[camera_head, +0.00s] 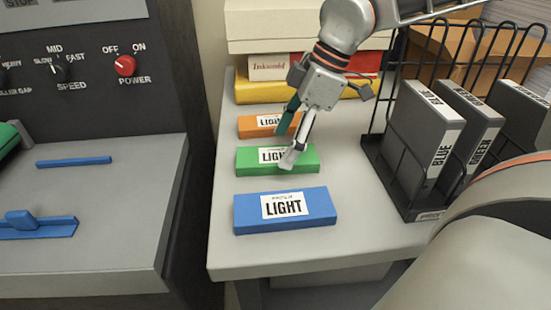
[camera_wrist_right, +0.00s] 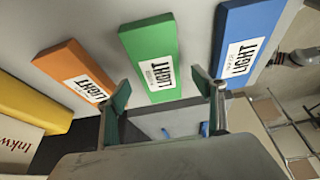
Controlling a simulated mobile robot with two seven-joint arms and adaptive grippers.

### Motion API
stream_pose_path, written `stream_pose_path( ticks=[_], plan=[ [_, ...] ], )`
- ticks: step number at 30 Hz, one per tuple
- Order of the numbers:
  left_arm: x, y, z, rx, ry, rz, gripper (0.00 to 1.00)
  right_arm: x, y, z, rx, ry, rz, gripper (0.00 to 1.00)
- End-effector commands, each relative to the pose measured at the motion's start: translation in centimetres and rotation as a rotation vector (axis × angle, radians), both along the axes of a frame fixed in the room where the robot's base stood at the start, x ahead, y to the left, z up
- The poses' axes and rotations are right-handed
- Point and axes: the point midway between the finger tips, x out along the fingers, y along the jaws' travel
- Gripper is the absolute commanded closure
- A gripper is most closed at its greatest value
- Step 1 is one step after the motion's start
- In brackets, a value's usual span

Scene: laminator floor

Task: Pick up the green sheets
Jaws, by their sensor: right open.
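A flat green pack labelled "LIGHT" (camera_head: 306,164) lies on the pale table between an orange pack (camera_head: 252,130) and a blue pack (camera_head: 320,215). It also shows in the right wrist view (camera_wrist_right: 140,35), at the upper middle. My right gripper (camera_head: 287,145) is open above the green pack and hides part of its label in the head view. I cannot tell whether a fingertip touches the pack. My left gripper is not in view.
A black wire rack (camera_head: 376,165) with grey binders (camera_head: 425,135) stands on the table's right. Stacked boxes (camera_head: 250,90) fill the table's back. A machine (camera_head: 90,225) with knobs stands at left, across a narrow gap. The table's front edge is clear.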

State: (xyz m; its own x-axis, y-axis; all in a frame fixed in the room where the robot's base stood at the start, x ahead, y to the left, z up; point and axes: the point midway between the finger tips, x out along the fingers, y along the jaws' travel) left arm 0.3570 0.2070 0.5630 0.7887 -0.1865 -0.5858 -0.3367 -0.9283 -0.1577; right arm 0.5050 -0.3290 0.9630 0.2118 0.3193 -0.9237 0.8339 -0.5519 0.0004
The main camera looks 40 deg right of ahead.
Motion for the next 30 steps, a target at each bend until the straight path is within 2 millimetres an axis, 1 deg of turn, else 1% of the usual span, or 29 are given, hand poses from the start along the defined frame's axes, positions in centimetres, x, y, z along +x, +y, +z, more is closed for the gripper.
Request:
stream_pose_path(
  ticks=[1, 3, 6, 14, 15, 17, 18, 20, 21, 30],
  plan=[
    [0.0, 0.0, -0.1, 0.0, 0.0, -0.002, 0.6, 0.1, 0.2, -1.1, 0.0, 0.007, 0.001, 0.32],
    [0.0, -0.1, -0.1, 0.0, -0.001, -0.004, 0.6, 0.3, 0.5, -2.0, 0.0, 0.006, 0.001, 0.32],
    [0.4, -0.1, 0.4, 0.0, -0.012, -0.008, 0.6, 0.5, 0.8, -2.8, -0.001, 0.004, 0.0, 0.32],
    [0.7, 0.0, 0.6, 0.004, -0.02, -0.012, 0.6, 0.6, 0.9, -2.9, 0.0, 0.0, -0.001, 0.32],
    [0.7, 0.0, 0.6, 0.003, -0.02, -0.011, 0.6, 0.6, 0.9, -2.8, 0.0, 0.0, -0.001, 0.35],
    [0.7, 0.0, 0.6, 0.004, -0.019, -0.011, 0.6, 0.6, 0.9, -2.9, 0.0, 0.0, -0.001, 0.5],
    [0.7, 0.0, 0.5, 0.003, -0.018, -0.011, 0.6, 0.6, 0.9, -2.9, 0.0, 0.0, -0.001, 0.6],
    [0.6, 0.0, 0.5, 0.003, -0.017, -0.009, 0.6, 0.6, 0.9, -2.9, 0.0, 0.0, -0.001, 0.76],
    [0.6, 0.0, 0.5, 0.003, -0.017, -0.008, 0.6, 0.6, 0.9, -2.9, -0.001, 0.001, -0.001, 0.8],
    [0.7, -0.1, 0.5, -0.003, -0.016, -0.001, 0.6, 0.7, 0.9, -2.6, -0.001, -0.001, 0.0, 0.8]
  ],
)
